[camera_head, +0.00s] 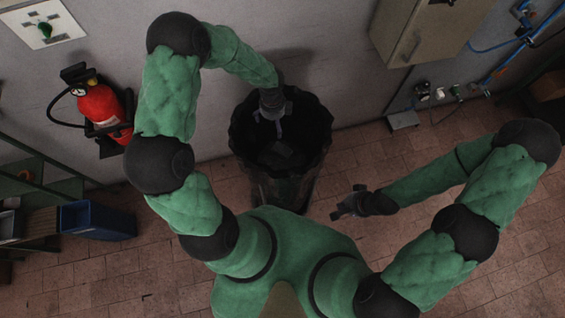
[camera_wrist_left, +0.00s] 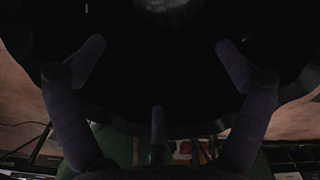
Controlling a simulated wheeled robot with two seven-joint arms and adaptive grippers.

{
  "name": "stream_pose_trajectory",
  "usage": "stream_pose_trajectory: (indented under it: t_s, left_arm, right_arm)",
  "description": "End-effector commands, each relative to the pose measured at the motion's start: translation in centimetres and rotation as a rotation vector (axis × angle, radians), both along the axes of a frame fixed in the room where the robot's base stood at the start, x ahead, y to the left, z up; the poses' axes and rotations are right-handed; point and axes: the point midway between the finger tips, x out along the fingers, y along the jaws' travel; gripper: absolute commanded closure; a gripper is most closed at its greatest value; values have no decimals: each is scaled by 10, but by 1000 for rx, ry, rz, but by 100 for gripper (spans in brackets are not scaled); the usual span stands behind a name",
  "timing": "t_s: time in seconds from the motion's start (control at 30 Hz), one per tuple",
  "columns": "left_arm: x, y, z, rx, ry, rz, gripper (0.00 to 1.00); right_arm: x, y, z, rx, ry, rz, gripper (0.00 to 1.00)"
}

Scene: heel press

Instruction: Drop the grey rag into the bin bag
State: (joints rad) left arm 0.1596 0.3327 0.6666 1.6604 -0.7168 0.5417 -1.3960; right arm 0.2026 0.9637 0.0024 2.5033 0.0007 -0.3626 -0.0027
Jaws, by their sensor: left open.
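The black bin bag (camera_head: 236,130) stands open against the wall, lining a round bin. My left gripper (camera_head: 278,128) points down into its mouth with nothing between its fingers. In the left wrist view the fingers (camera_wrist_left: 155,65) are spread wide over the dark inside. A dim grey patch (camera_head: 283,154) lies inside the bag below the gripper. It also shows as a pale grey lump (camera_wrist_left: 160,4) at the top of the left wrist view; it looks like the grey rag, apart from the fingers. My right gripper (camera_head: 342,208) hangs over the floor right of the bin; its finger opening is unclear.
A red fire extinguisher (camera_head: 100,106) hangs on the wall at left. A blue box (camera_head: 97,221) sits by a green shelf (camera_head: 40,178) at far left. A beige cabinet (camera_head: 420,30) is on the wall at upper right. The tiled floor (camera_head: 345,265) right of the bin is clear.

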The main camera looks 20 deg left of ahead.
Motion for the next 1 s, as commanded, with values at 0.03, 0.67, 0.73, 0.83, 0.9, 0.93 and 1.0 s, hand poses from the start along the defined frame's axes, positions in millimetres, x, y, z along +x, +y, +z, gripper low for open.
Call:
stream_pose_trajectory:
  t_s: [0.03,0.67,0.73,0.83,0.9,0.93,1.0]
  left_arm:
    - [1,0,4,0,-2,1,0]
    - [1,0,108,0,-3,1,0]
    - [1,0,113,0,-2,0,0]
    - [1,0,117,-1,-2,0,0]
    - [1,0,118,0,-1,0,0]
    - [1,0,118,0,-1,-1,0]
    - [1,0,118,0,-1,0,0]
  right_arm:
    - [0,0,0,0,0,0,100]
    - [0,0,0,0,0,0,100]
    - [0,0,0,0,0,0,100]
    - [0,0,0,0,0,0,100]
    - [0,0,0,0,0,0,100]
    - [0,0,0,0,0,0,100]
    - [0,0,0,0,0,0,100]
